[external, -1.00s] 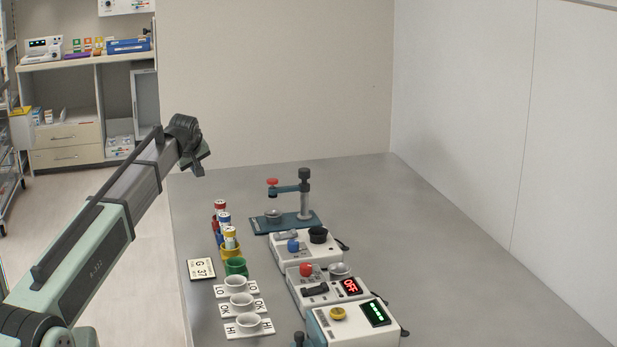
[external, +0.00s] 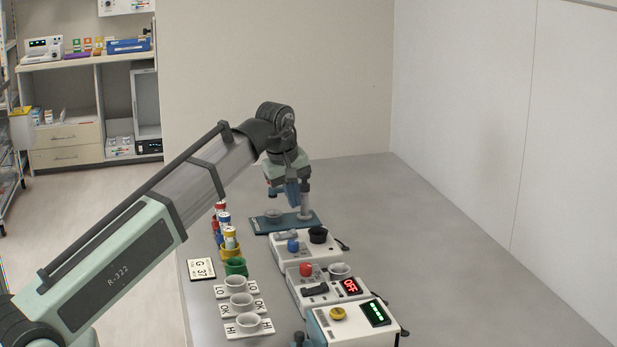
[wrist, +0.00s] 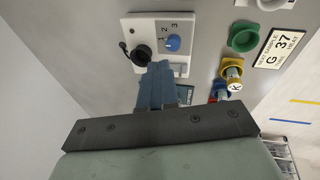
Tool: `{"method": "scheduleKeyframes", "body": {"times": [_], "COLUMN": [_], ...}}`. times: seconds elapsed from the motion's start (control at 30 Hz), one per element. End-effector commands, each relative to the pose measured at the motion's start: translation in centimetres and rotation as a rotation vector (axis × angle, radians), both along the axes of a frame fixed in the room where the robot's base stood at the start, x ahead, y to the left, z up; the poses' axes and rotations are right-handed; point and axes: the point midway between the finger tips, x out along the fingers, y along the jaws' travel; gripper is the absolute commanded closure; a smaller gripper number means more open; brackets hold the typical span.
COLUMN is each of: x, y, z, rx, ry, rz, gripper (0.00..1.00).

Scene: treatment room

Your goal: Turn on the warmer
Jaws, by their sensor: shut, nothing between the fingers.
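Several white devices stand in a row on the bench; no label in view names one as the warmer. The middle device (external: 322,296) has a red knob (external: 306,270), a dark lever switch (external: 314,288), a grey cup and a red display (external: 350,286) reading OFF. The nearest device (external: 345,330) has a yellow knob and a green-lit display. The farthest has a blue knob (wrist: 172,43) marked 1, 2, 3 and a black cup (wrist: 141,54). My gripper (external: 292,203) is shut and empty, above the back stand; its blue fingers (wrist: 157,68) reach over that device's edge in the wrist view.
The back stand (external: 305,214) with a teal base is partly hidden by my gripper. Left of the devices are a G 37 card (external: 201,269), a green cup (external: 236,266), coloured vials and white cups on LO, OK, HI plates. The right side of the bench is clear.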

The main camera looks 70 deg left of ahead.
Motion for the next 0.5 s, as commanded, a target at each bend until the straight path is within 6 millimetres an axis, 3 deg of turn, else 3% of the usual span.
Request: {"method": "scheduleKeyframes", "body": {"times": [0.03, 0.2, 0.33, 0.5], "x": [0.3, 0.8, 0.8, 0.7], "y": [-2.2, -8.2, -11.6, -14.3], "z": [0.2, 1.0, 1.4, 1.8], "rx": [-0.017, -0.075, -0.107, -0.131], "ry": [0.009, 0.045, 0.07, 0.09], "rz": [-0.021, -0.072, -0.103, -0.128], "gripper": [1.0, 1.0, 1.0, 1.0]}}
